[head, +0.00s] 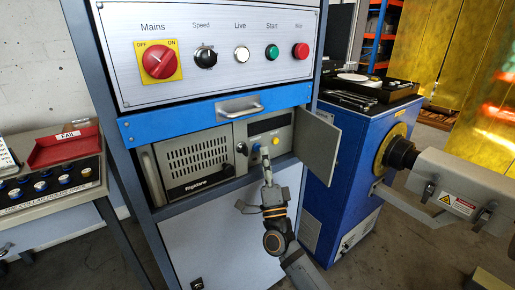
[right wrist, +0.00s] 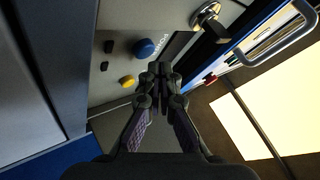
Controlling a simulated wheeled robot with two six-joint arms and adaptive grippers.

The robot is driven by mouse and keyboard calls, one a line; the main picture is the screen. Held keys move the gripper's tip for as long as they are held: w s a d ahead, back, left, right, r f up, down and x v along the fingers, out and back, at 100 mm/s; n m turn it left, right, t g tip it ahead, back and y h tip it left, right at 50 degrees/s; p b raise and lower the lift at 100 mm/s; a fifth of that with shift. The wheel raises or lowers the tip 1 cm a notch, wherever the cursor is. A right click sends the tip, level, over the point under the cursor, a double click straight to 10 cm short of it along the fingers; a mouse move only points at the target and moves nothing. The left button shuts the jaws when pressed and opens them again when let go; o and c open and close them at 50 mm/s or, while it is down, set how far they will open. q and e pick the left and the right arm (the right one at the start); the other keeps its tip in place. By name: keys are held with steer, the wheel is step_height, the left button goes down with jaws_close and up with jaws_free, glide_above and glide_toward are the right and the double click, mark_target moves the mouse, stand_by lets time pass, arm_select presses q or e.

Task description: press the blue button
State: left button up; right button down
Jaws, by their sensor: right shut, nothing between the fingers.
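The blue button (head: 256,148) is on the front of the instrument behind the open grey door, low in the rack. It also shows in the right wrist view (right wrist: 145,48), round and beside a printed label that reads like "POWER". My right gripper (head: 266,163) is shut and empty, its tips just below the blue button in the head view. In the right wrist view the closed fingertips (right wrist: 158,70) are close to the blue button, with a small gap in the picture. I cannot tell the depth of that gap. My left gripper is not in view.
A yellow button (head: 276,141) sits beside the blue one. The open door (head: 318,147) stands out to the right. Above are a blue drawer with a handle (head: 240,108) and a panel with a red mains switch (head: 158,60). A blue machine (head: 350,170) stands at right.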

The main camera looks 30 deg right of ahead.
steer(key=shift+y, duration=0.3)
steer(key=s+p, duration=0.2)
steer(key=s, duration=0.3)
steer(key=shift+d, duration=0.2)
